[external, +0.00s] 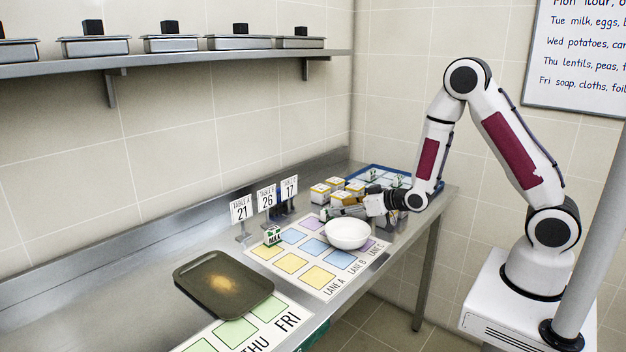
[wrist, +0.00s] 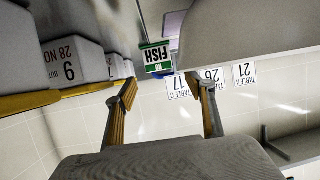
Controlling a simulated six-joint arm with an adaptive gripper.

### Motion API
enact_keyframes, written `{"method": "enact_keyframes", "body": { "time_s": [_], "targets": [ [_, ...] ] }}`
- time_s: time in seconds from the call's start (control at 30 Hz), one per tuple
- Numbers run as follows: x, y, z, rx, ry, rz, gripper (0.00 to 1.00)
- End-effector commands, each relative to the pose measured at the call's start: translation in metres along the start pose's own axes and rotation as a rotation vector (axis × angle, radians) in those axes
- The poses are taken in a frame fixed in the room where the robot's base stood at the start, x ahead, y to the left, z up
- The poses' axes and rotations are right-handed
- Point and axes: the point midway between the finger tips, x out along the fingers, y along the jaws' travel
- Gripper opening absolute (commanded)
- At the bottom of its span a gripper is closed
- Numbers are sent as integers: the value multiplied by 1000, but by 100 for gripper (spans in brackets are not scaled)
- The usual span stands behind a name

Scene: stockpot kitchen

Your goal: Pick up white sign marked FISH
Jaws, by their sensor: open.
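The white sign marked FISH (wrist: 156,54), with green parts, shows upside down in the wrist view, beyond my fingertips and roughly between them. In the external view my gripper (external: 332,213) is low over the counter, just behind the white bowl (external: 347,234) and in front of the boxes.
Yellow-and-white boxes (external: 321,193) stand close behind my gripper; labelled boxes (wrist: 72,65) also show in the wrist view. A blue-edged tray (external: 372,168) is behind.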

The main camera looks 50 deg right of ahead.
Motion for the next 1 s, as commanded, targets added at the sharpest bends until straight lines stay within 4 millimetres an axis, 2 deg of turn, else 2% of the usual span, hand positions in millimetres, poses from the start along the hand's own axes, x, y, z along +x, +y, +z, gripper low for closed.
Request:
{"method": "enact_keyframes", "body": {
  "time_s": [0.53, 1.0],
  "targets": [
    [45, 1, -1, 0, -1, 0, 54],
    [50, 1, -1, 0, 0, 0, 54]
  ]
}}
